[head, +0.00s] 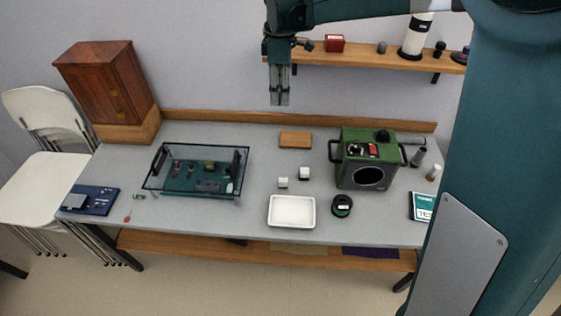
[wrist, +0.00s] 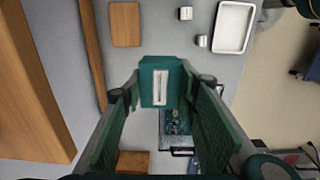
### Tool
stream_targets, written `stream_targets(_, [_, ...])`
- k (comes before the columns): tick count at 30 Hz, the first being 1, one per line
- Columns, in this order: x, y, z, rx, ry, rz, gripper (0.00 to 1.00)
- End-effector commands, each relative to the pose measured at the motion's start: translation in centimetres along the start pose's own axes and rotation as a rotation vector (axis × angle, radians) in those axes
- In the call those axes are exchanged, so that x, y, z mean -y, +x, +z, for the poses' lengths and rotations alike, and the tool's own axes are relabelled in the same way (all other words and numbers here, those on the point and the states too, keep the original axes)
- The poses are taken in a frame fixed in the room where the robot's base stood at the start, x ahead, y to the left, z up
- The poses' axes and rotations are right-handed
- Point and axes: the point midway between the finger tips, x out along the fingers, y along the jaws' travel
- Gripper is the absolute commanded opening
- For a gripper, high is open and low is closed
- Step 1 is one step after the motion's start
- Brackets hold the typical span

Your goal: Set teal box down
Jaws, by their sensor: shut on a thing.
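My gripper (head: 279,100) hangs high above the back of the table, in front of the wall and left of the shelf, fingers pointing down. In the wrist view my gripper (wrist: 163,88) is shut on a small teal box (wrist: 146,94) with a pale face and a slot in it. The box is held between the fingertips, clear of the table. In the head view I cannot make out the held box apart from the fingers.
A teal labelled pack (head: 422,206) lies at right.

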Motion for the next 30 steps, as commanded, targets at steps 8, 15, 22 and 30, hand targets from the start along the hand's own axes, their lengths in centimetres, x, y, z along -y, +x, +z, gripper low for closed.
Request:
stream_targets(8, [-0.1, 8.6, 0.0, 0.000, 0.000, 0.000, 0.15])
stream_targets(15, [0.0, 15.5, 0.0, 0.000, 0.000, 0.000, 0.15])
stream_targets(22, [0.0, 19.5, 0.0, 0.000, 0.000, 0.000, 0.15])
stream_targets(30, [0.0, 20.8, 0.0, 0.000, 0.000, 0.000, 0.15])
